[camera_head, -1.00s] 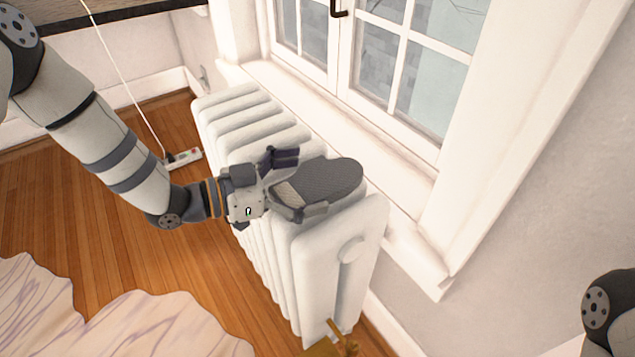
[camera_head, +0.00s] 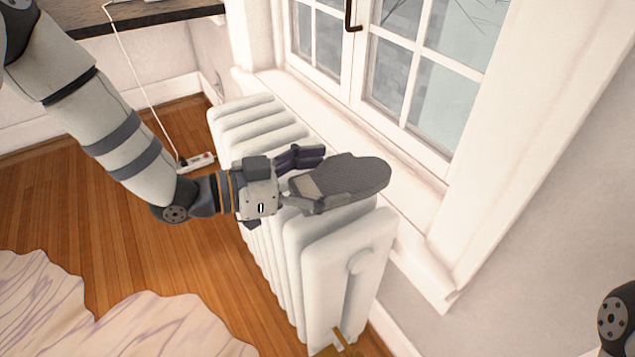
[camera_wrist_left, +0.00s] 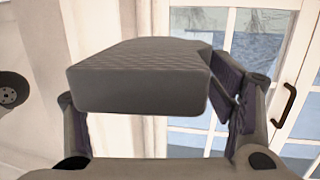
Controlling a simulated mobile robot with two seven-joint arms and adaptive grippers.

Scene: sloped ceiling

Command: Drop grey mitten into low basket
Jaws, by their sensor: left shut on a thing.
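The grey mitten (camera_head: 350,177) has a dark quilted palm and a lighter cuff. It is over the top of the white radiator, near its front end; I cannot tell in the head view whether it touches the radiator. My left gripper (camera_head: 310,178) is shut on the mitten near its cuff end. In the left wrist view the mitten (camera_wrist_left: 140,80) fills the space between the fingers of the left gripper (camera_wrist_left: 160,120). No basket shows in these views. My right gripper is out of view; only a bit of my right arm shows at the lower right edge.
The white radiator (camera_head: 345,260) stands below the window sill (camera_head: 400,215). A window with a dark handle (camera_head: 352,15) is behind it. A power strip with a cord (camera_head: 197,161) lies on the wooden floor (camera_head: 110,220). A pale wavy-edged rug (camera_head: 60,310) is at lower left.

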